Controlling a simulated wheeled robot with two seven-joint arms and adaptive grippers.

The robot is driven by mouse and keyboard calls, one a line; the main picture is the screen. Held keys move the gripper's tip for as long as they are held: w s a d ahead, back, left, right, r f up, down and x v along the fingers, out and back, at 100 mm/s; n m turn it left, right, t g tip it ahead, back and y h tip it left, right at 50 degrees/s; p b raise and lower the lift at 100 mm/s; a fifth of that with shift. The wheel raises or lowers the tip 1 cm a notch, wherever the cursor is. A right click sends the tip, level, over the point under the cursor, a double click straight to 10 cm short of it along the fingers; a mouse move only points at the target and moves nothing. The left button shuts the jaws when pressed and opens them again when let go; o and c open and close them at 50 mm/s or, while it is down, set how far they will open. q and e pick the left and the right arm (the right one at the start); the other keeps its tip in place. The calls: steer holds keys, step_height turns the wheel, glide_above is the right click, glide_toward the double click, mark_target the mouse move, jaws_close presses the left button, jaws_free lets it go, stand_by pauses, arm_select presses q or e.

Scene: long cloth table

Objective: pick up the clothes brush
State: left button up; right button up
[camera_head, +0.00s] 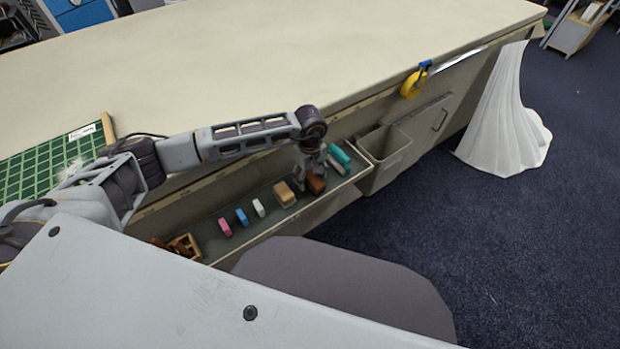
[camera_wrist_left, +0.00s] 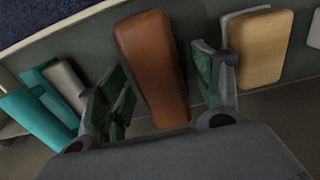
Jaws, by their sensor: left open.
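A reddish-brown oblong block with rounded corners (camera_wrist_left: 153,65), which looks like the clothes brush, lies in the narrow tray along the table's front. It also shows in the head view (camera_head: 317,184), partly covered by my gripper. My left gripper (camera_head: 309,178) points down over it. In the left wrist view its two fingers (camera_wrist_left: 160,72) are open, one on each side of the brown block. A gap shows on the right side; contact on the left cannot be told. Any bristles are hidden. My right gripper is not in view.
A tan block (camera_head: 284,193) lies close beside the right finger in the wrist view; teal pieces (camera_wrist_left: 50,100) lie on the other side. White, blue and pink pieces lie further along the tray (camera_head: 240,235). An open bin (camera_head: 388,155) hangs past its end. The tabletop (camera_head: 250,60) is mostly clear.

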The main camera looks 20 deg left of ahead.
mark_target(310, 174)
steer(key=shift+s+f, duration=0.1)
steer(key=shift+s, duration=0.05)
arm_select(q)
steer(key=c, duration=1.2)
arm_select(e)
steer(key=shift+d, duration=0.25)
arm_select(q)
steer(key=shift+o, duration=0.2)
steer(key=shift+r, duration=0.15)
step_height(310, 174, up, 9)
steer(key=shift+f, duration=0.1)
steer(key=shift+r, duration=0.45)
arm_select(e)
steer(key=shift+s+d+f, duration=0.15)
steer(key=shift+s+f, duration=0.25)
steer(key=shift+s, duration=0.1)
steer(key=shift+d, duration=0.3)
